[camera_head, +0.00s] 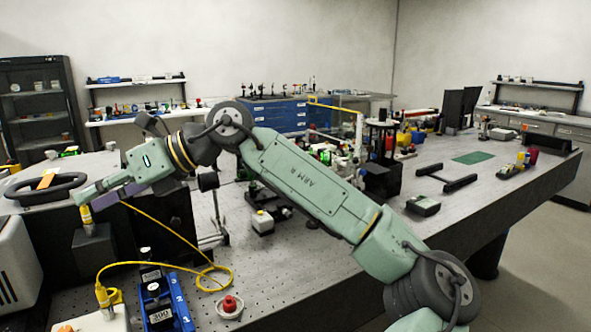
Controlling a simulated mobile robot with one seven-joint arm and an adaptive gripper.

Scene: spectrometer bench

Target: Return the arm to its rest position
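My arm (305,182), green with dark joints, reaches from the lower right across the bench to the left. My gripper (82,198) is at its far left end, pointing left and down. Its fingertips are at the top of a yellow connector (86,215) that stands upright on a dark grey box (93,246). I cannot tell whether the fingers touch or hold the connector; the view is from the side and the finger gap is hidden.
A yellow cable (173,232) loops from beside the gripper down to a second yellow connector (105,297). A blue rack (178,300) and a red-knobbed part (229,305) lie in front.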

